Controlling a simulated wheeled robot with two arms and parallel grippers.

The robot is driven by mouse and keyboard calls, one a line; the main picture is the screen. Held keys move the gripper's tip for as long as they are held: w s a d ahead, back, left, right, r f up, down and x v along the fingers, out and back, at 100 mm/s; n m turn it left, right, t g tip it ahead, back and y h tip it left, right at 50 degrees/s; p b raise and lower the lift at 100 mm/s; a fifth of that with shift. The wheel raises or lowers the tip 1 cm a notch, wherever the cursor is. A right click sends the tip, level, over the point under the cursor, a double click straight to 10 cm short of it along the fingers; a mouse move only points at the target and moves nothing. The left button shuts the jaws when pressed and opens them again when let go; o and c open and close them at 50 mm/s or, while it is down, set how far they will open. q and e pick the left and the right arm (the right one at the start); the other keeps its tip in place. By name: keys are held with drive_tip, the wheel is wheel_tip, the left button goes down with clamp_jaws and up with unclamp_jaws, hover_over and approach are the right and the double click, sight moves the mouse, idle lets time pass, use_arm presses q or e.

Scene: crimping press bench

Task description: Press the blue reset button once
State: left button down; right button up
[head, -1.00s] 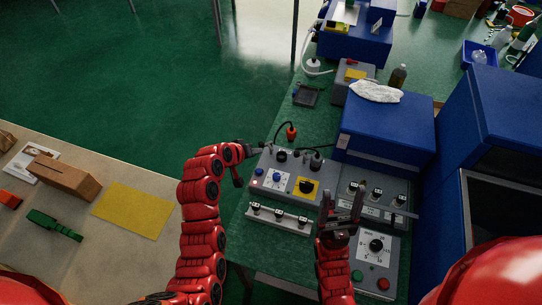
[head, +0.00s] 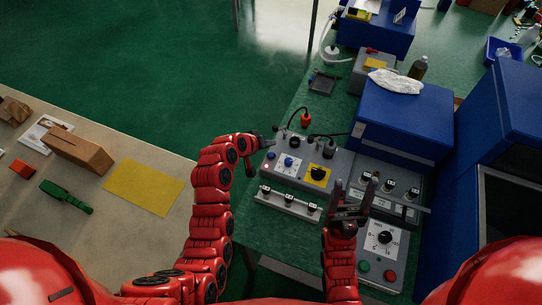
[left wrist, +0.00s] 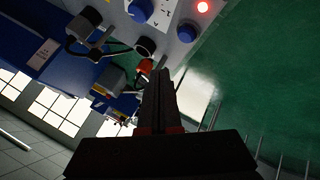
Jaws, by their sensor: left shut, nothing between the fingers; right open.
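The grey control box (head: 313,163) stands on the green bench. Two round blue controls sit on it: a plain one (head: 271,155) near a lit red lamp (head: 265,167), and one (head: 289,161) on a white label. In the left wrist view the plain blue one (left wrist: 187,32) is beside the glowing lamp (left wrist: 203,7), and the other (left wrist: 140,8) is at the top edge. My left gripper (head: 271,143) is shut and empty at the box's back left corner, apart from both controls. My right gripper (head: 351,186) is open and empty, right of the box.
A black knob on a yellow plate (head: 318,174) is on the same box. A rail (head: 288,203) lies in front. A panel with a dial, green and red buttons (head: 383,252) is at right. A red-orange plug (head: 305,119) and cables are behind the box.

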sight(271, 155)
use_arm(q)
drive_tip(key=shift+f+b, duration=1.1)
drive_tip(key=shift+f, duration=1)
drive_tip(key=shift+f, duration=0.15)
drive_tip(key=shift+f+b, duration=0.25)
drive_tip(key=shift+b, duration=0.15)
drive_tip(key=shift+f+b, duration=0.4)
idle(0.7)
drive_tip(key=shift+r, duration=0.1)
drive_tip(key=shift+r+p, duration=0.3)
drive_tip(key=shift+r, duration=0.45)
